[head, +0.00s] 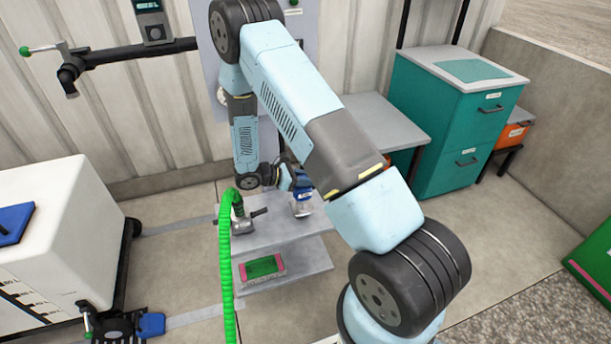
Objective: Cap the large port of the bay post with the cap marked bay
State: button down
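A grey upright panel (205,75), which may be the bay post, stands at the back wall, with a black pipe (130,52) running left from it. The pipe ends in a downward-facing outlet (70,92) beside a green-handled valve (42,48). I cannot tell which opening is the large port. My gripper (293,182) is low over a grey bench, small and partly hidden by my arm; its fingers are not clear. A blue and grey fitting (302,197) is right by it; whether they touch is unclear. No cap marked bay is legible.
A green hose (228,270) rises to a coupling (241,223) on the bench (285,233). A pink-edged green tray (262,267) is on the lower shelf. A white tote (65,225) stands left, a teal cabinet (440,120) right. Floor between tote and bench is mostly clear.

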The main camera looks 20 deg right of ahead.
jog(key=shift+f, duration=2.8)
jog(key=c, duration=0.8)
grip_release()
jog(key=shift+a, duration=0.1)
jog(key=v, duration=1.3)
jog(key=shift+a, duration=0.25)
